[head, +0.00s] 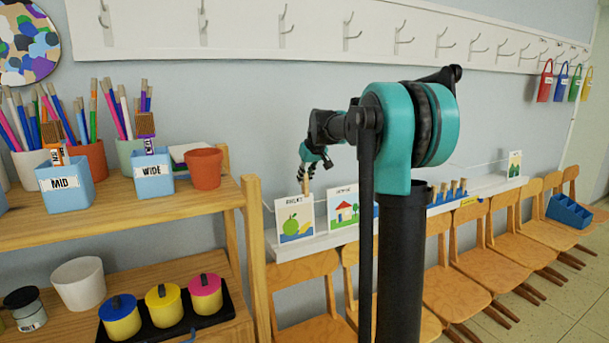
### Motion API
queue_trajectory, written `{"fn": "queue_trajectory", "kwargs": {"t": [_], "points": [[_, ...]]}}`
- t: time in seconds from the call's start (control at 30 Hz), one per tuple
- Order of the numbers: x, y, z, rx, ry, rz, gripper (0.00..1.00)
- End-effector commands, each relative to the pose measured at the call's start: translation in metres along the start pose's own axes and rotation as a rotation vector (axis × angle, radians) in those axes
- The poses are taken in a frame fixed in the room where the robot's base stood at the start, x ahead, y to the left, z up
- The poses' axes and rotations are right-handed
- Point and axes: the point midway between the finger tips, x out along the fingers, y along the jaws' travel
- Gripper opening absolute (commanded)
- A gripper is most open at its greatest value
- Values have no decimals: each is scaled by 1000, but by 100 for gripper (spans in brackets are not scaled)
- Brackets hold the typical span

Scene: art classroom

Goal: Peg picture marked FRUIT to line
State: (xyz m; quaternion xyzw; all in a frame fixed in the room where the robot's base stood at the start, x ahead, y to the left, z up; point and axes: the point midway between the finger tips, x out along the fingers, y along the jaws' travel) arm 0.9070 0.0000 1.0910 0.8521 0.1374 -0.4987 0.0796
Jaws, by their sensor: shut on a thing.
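The picture with a green apple (295,223) has a small heading that looks like FRUIT. It is upright at the left end of the white ledge. My gripper (305,178) is just above its top edge, pointing down and shut on a small tan peg (305,187). I cannot tell whether the peg touches the card. A picture of a red-roofed house (343,208) stands just to the right.
The white ledge (330,239) runs along the wall above several wooden chairs (305,285). Another picture (514,164) is at its far right. A wooden shelf (215,210) with brush pots and a terracotta pot (204,168) stands left. A hook rail (240,25) is above.

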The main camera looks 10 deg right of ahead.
Motion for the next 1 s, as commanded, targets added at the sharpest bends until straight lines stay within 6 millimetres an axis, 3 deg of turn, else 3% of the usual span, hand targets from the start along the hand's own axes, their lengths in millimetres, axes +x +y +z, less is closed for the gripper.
{"fn": "queue_trajectory", "kwargs": {"t": [1.0], "points": [[29, 0, 22, 0, 0, 0, 0]]}}
